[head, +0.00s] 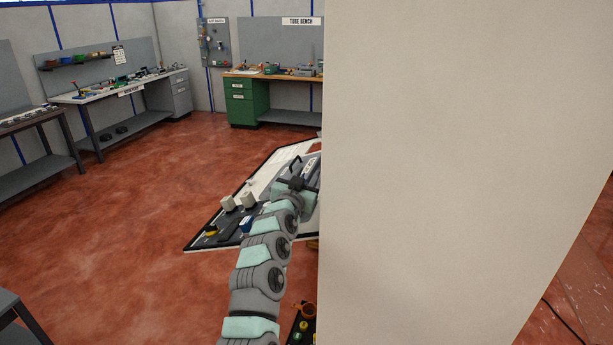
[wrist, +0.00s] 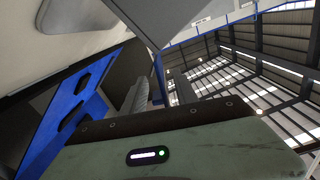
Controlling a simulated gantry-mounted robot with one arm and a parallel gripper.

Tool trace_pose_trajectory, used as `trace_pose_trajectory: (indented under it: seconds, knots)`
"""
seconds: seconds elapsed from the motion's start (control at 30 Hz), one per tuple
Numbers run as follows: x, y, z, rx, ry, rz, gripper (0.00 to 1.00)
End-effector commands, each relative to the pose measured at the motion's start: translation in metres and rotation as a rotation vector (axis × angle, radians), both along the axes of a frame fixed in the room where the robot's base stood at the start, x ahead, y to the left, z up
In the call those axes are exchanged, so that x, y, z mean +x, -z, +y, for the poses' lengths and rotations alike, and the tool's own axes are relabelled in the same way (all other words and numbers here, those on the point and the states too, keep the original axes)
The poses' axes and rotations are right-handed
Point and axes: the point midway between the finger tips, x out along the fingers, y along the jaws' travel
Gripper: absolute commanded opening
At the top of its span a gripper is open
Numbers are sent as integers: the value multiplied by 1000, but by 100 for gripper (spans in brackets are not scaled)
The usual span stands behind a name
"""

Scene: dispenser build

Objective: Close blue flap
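A blue panel with dark cut-outs (wrist: 72,112), which looks like the blue flap, stands at a slant at the left of the wrist view. I cannot tell how far open it is. I cannot make the flap out in the head view. My gripper (head: 297,183) is at the far end of my arm, over a pale board, beside the beige block's edge. In the wrist view its mint body fills the bottom, and a grey ribbed part shows close to the blue panel.
A large beige block (head: 450,150) hides the right side of the head view. The pale, dark-edged board (head: 262,178) carries several small parts, including a blue one (head: 246,224). Workbenches (head: 125,87) stand along the back wall. The red floor (head: 140,220) is clear at left.

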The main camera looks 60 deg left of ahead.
Motion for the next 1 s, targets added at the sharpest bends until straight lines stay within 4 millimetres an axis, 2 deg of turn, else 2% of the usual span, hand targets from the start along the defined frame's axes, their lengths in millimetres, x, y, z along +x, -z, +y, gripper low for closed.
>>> trace_pose_trajectory:
  seconds: [0.2, 0.63, 1.0]
  knots:
    - [0, 0, 0, 0, 0, 0, 35]
    - [0, 0, 0, 0, 0, 0, 0]
    - [0, 0, 0, 0, 1, 0, 0]
